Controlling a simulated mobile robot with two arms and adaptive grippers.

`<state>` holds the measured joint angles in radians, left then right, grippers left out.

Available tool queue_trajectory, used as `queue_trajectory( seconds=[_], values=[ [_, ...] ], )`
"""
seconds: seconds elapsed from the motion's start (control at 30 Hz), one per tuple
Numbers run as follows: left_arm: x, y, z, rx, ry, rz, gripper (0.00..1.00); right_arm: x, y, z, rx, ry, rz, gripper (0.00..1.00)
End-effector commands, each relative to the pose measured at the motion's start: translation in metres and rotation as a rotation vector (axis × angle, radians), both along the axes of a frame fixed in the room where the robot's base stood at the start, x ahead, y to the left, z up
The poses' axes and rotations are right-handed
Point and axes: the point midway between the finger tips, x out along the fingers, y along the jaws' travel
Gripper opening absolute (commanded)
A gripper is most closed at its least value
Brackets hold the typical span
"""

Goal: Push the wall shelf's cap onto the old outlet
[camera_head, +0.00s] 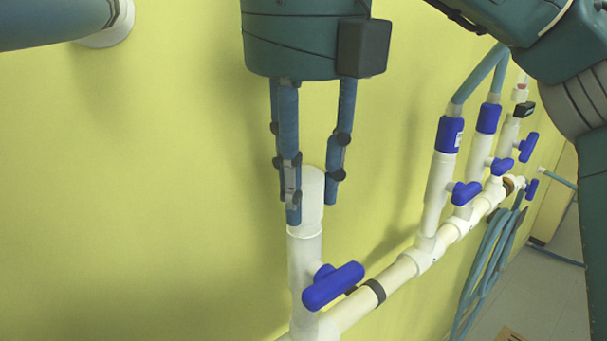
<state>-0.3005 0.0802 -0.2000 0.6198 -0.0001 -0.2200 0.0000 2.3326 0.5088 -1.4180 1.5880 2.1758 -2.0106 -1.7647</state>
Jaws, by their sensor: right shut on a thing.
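My right gripper (312,200) comes down from the top centre, its two fingers on either side of a white cap (313,190). It is shut on the cap, which is upright with a rounded top. The cap stands in line with the upright white outlet pipe (303,262) and its lower end meets the pipe's rim. I cannot tell how far the cap sits over the outlet. A blue valve handle (333,286) sticks out from the outlet pipe below the cap. My left gripper is not in view, nor is the wall shelf.
A white manifold pipe (402,270) runs up to the right along the yellow wall (130,190). Several valved branches with blue handles (465,193) and hoses stand on it. A coiled hose (488,262) hangs at right. A thick blue-grey pipe (45,22) is at top left.

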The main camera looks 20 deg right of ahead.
Motion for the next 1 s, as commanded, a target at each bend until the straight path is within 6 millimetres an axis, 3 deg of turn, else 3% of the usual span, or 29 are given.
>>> queue_trajectory(
  seconds=[0.2,0.23,0.33,0.73,1.0],
  values=[
    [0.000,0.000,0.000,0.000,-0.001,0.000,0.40,0.000,0.000,-0.001,0.000,0.000,-0.001,0.06],
    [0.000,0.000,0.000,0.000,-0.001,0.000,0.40,0.000,0.000,-0.001,0.000,0.000,-0.001,0.37],
    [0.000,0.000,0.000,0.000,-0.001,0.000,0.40,0.000,0.000,-0.001,0.000,0.001,-0.001,0.55],
    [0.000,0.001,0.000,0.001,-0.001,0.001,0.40,0.000,0.000,0.006,-0.001,0.000,-0.002,0.55],
    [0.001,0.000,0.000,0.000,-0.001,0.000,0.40,-0.006,0.002,0.053,-0.003,-0.006,-0.006,0.55]
  ],
)
